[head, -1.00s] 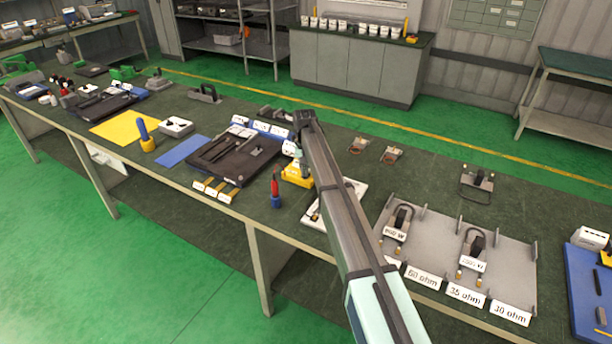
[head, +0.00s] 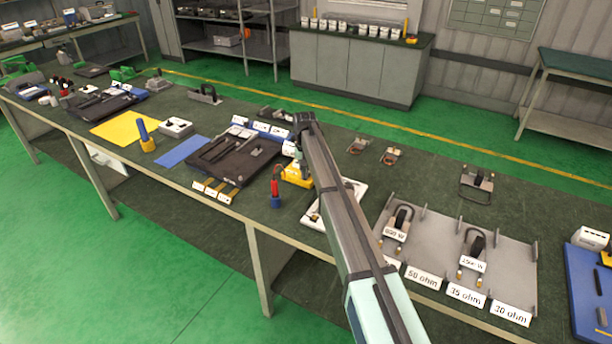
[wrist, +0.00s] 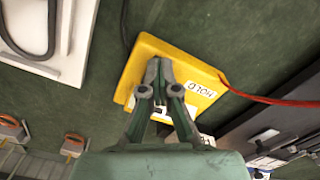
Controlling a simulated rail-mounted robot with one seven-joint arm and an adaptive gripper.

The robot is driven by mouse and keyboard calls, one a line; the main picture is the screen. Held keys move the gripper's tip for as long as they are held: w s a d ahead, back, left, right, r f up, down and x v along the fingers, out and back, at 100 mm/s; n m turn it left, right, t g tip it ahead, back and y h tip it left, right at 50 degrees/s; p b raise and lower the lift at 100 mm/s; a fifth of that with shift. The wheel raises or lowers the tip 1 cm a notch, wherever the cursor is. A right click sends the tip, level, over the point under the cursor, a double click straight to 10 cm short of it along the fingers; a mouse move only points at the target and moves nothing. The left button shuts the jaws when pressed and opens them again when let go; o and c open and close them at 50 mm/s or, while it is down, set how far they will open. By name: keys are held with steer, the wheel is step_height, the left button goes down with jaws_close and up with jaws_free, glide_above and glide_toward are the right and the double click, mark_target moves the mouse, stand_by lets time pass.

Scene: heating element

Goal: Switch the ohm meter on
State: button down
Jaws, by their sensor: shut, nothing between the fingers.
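The ohm meter (wrist: 205,75) is a yellow box lying on the green table in the wrist view. A white label with dark characters is on its face, and a red lead leaves its right side. In the head view the yellow ohm meter (head: 297,176) is partly hidden by my arm. My gripper (wrist: 157,66) is shut and empty, with its fingertips over the meter's face. Whether they touch it cannot be told. The fingers cover part of the face, and no switch can be clearly made out.
A red and blue probe (head: 276,190) stands left of the meter. A white board (head: 354,188) lies to its right, partly behind my arm. A black case (head: 205,158) lies on the left. A grey rack (head: 430,235) with ohm labels stands on the right.

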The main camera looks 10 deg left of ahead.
steer(key=shift+r+p, duration=1.25)
steer(key=shift+r, duration=2.15)
